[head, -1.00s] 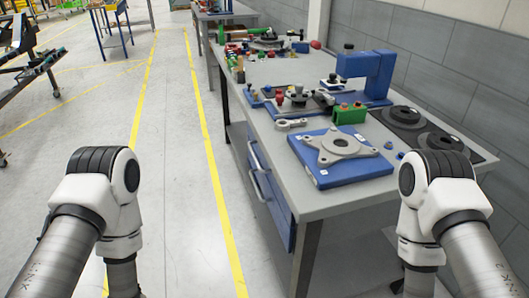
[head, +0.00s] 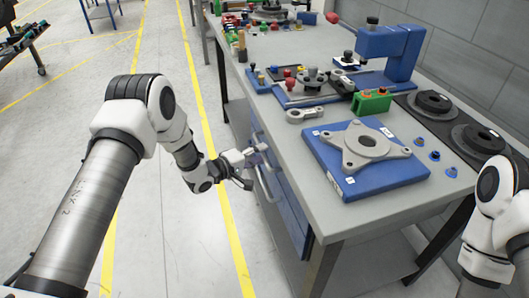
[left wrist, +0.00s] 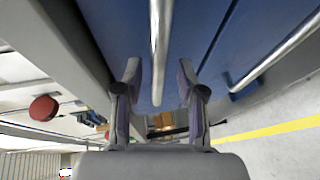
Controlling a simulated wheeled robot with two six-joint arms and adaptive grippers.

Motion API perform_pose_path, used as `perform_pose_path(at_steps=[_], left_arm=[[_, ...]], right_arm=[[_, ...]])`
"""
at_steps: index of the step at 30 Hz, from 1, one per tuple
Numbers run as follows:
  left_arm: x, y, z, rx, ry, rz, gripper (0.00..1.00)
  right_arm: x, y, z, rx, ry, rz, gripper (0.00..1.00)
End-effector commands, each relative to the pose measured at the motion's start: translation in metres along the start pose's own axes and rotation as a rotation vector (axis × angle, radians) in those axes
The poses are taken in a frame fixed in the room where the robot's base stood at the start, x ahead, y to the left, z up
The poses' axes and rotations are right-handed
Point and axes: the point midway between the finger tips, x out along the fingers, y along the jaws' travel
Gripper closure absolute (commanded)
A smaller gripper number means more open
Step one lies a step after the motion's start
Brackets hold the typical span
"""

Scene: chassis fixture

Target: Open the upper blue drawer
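The upper blue drawer (left wrist: 118,22) fills the top middle of the left wrist view, beside the grey bench edge. Its light bar handle (left wrist: 157,45) runs between the two fingers of my left gripper (left wrist: 160,82). The fingers stand apart, with a gap on each side of the bar. A second bar handle (left wrist: 278,54), on the lower blue drawer, lies to the right. In the head view my left gripper (head: 250,160) is at the blue drawer fronts (head: 290,208) under the bench and partly covers them. The drawer looks shut. My right gripper is outside both views.
The grey workbench (head: 270,125) overhangs the drawers. On it are a blue plate (head: 385,182) with a grey flanged part (head: 368,143), a green block (head: 372,101) and a blue press (head: 392,52).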

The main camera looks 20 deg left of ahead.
Motion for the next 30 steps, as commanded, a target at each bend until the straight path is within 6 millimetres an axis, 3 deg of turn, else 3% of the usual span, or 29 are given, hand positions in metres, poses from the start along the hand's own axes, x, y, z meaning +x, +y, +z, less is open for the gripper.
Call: perform_pose_path(at_steps=[4, 11, 15, 30], left_arm=[[0.016, 0.0, 0.001, 0.001, -0.001, 0.001, 0.61], [0.018, 0.0, 0.0, -0.001, 0.0, 0.0, 0.61], [0.018, 0.0, 0.0, -0.001, 0.0, 0.0, 1.0], [0.011, -0.002, -0.002, -0.002, 0.0, -0.002, 1.0]], right_arm=[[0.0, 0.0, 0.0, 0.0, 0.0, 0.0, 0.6], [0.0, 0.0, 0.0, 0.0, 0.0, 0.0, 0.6], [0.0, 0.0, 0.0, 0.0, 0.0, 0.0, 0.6], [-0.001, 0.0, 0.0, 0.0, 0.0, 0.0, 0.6]])
